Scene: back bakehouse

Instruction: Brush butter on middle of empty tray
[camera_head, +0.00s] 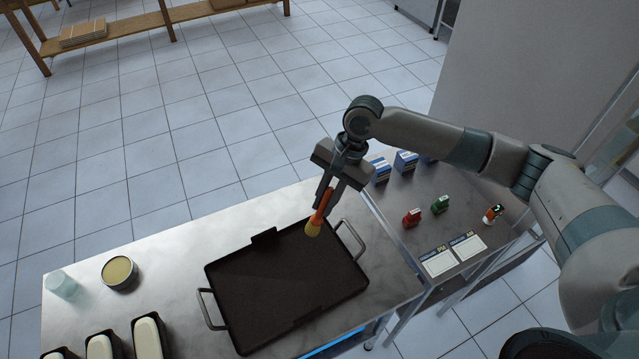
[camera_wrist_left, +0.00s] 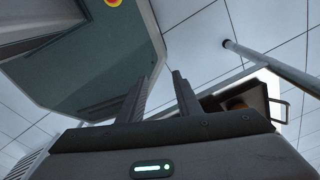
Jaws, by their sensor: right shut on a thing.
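My right gripper (camera_head: 331,194) is shut on the orange handle of a brush (camera_head: 319,214). The brush hangs bristles down, slightly tilted, over the upper right part of the tray; I cannot tell whether the bristles touch it. The tray (camera_head: 280,290) is dark, rectangular and empty, with a metal handle at each end. A round tin of pale yellow stuff (camera_head: 119,271), likely the butter, stands on the table left of the tray. My left gripper (camera_wrist_left: 160,76) shows only in the left wrist view, its fingers apart with nothing between them.
The steel table (camera_head: 190,255) is clear between tin and tray. A glass (camera_head: 61,285) stands at its left edge, and several loaf tins (camera_head: 148,335) line the front. A side table at right holds red (camera_head: 412,217) and green (camera_head: 440,204) small items, blue-white boxes (camera_head: 405,161) and cards (camera_head: 438,262).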

